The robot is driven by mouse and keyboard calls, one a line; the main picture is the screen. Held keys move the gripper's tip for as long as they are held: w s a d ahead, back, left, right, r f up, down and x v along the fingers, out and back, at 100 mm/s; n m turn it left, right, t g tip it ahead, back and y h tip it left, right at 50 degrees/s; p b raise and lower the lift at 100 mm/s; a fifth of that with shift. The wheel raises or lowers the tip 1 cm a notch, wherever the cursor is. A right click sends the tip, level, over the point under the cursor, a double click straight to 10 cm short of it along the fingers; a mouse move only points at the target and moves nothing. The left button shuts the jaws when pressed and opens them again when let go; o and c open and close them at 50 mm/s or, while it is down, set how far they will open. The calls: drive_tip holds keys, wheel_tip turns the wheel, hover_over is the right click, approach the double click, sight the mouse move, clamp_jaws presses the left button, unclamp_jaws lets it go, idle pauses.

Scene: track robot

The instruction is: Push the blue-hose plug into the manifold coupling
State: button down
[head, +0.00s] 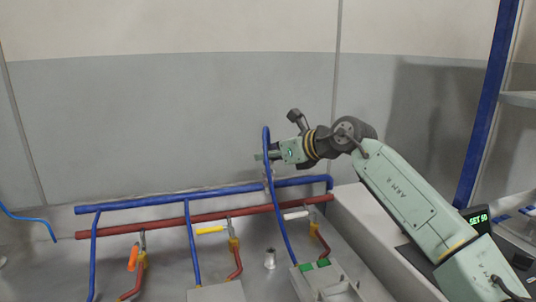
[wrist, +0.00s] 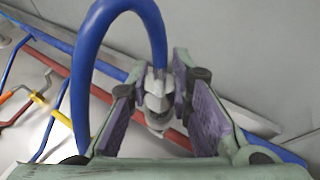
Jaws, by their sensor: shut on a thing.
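My gripper (head: 268,156) is raised at mid-picture in the head view, above the pipes and in front of the grey wall. In the wrist view my gripper (wrist: 160,80) has its purple-padded fingers shut on the pale metal plug (wrist: 156,103) of the blue hose. The blue hose (wrist: 85,75) arches up from the plug and down to the left. In the head view the hose (head: 280,215) hangs down to the bench fittings. A short upright metal fitting (head: 270,258) stands below the gripper, apart from it; I cannot tell if it is the manifold coupling.
A blue pipe (head: 150,202) and a red pipe (head: 180,219) run across below the gripper. Valves with orange (head: 132,258), yellow (head: 210,230) and white (head: 296,215) handles sit along them. A blue post (head: 487,100) stands at the right. Space before the wall is open.

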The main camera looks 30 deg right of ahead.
drive_tip(key=shift+f+b, duration=0.7)
drive_tip(key=shift+f, duration=0.15)
drive_tip(key=c, duration=1.4)
unclamp_jaws()
drive_tip(key=shift+o, duration=0.2)
drive_tip(key=v, duration=1.2)
drive_tip(key=shift+d+f, duration=0.1)
drive_tip(key=shift+f, duration=0.05)
